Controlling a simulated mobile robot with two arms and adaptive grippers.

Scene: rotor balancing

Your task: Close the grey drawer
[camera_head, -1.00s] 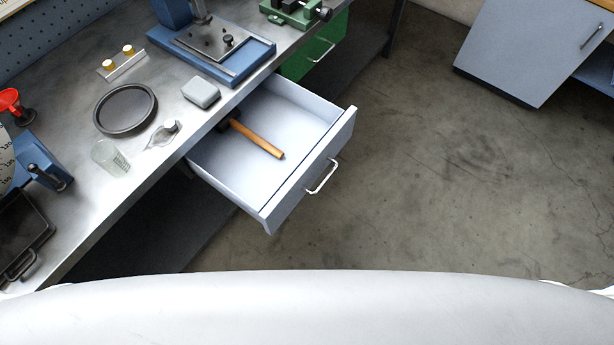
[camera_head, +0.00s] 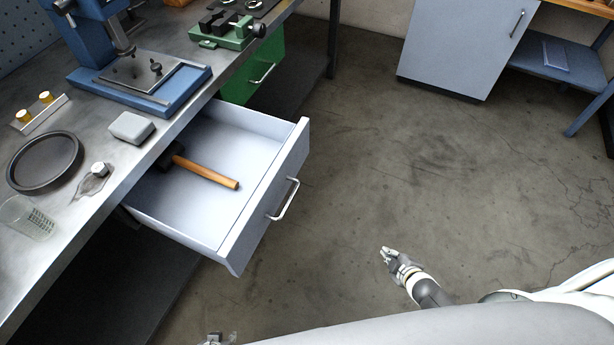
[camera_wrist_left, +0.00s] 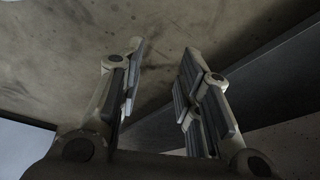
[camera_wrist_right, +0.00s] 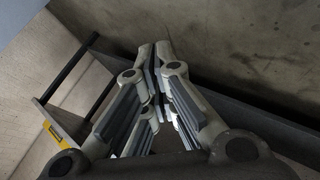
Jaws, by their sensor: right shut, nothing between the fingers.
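The grey drawer (camera_head: 262,215) stands pulled out from under the workbench, with a bar handle (camera_head: 285,199) on its front. A hammer with a wooden handle (camera_head: 208,173) lies inside it. My right gripper (camera_head: 386,252) is over the floor, to the right of and below the drawer front, apart from it. In the right wrist view its fingers (camera_wrist_right: 155,55) meet at the tips, with nothing between them. My left gripper (camera_head: 216,339) barely shows at the bottom edge of the head view. In the left wrist view its fingers (camera_wrist_left: 164,55) are apart and empty.
The workbench (camera_head: 85,215) carries a grey box (camera_head: 132,127), a dark round dish (camera_head: 45,162), a clear beaker (camera_head: 27,218) and a blue-based machine (camera_head: 140,80). A green drawer (camera_head: 255,75) is beyond the grey one. The floor (camera_head: 390,160) right of the drawer is clear.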

